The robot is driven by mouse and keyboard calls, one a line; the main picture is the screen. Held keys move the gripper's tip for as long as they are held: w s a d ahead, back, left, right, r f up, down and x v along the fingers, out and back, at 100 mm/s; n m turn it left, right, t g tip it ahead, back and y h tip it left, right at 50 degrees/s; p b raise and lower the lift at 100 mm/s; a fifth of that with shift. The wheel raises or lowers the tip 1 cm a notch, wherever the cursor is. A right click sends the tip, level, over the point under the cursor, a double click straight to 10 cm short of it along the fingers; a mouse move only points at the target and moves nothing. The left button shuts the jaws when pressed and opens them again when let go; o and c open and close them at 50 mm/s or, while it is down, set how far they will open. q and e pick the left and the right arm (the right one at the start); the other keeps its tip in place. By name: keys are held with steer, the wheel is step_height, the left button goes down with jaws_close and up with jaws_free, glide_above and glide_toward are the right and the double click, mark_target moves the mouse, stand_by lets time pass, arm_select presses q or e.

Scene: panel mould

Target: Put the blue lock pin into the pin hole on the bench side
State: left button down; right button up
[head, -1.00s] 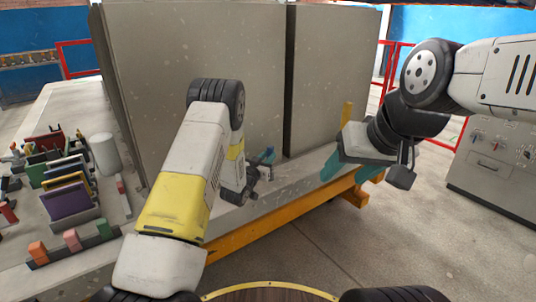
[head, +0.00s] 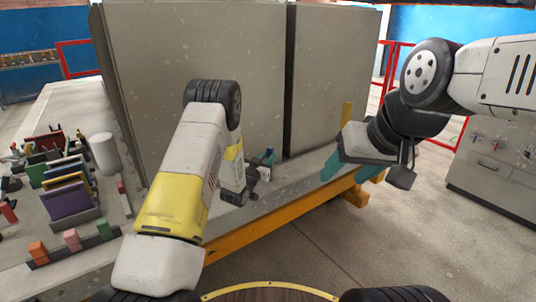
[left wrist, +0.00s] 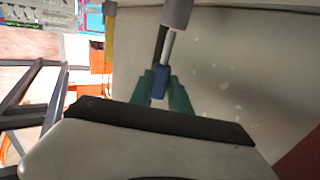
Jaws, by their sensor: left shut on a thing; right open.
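The blue lock pin (left wrist: 160,82) is held between the teal fingers of my left gripper (left wrist: 164,92) in the left wrist view. Its bare metal shaft points up towards a grey cylinder (left wrist: 177,12) at the top edge. I cannot tell whether the shaft tip is inside that cylinder or only in line with it. In the head view my left gripper (head: 264,162) is low in front of the grey panels, at the bench edge, with a bit of blue showing. The pin hole cannot be made out. My right gripper (head: 348,172) is open and empty at the bench's right end.
Two large grey panels (head: 200,60) stand upright on the bench behind the grippers. An orange rail (head: 245,232) runs along the bench front. Coloured blocks and a pale cylinder (head: 104,155) sit at left. A grey cabinet (head: 495,175) stands at right; the floor in front is clear.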

arm_select(q)
steer(key=shift+f, duration=2.2)
steer(key=c, duration=1.1)
jaws_free()
steer(key=shift+c, duration=0.2)
steer(key=shift+s+f, duration=0.1)
steer(key=shift+s, duration=0.05)
steer(key=v, duration=0.7)
steer(key=shift+s+a, duration=0.15)
steer(key=shift+s, duration=0.05)
steer(key=shift+s, duration=0.1)
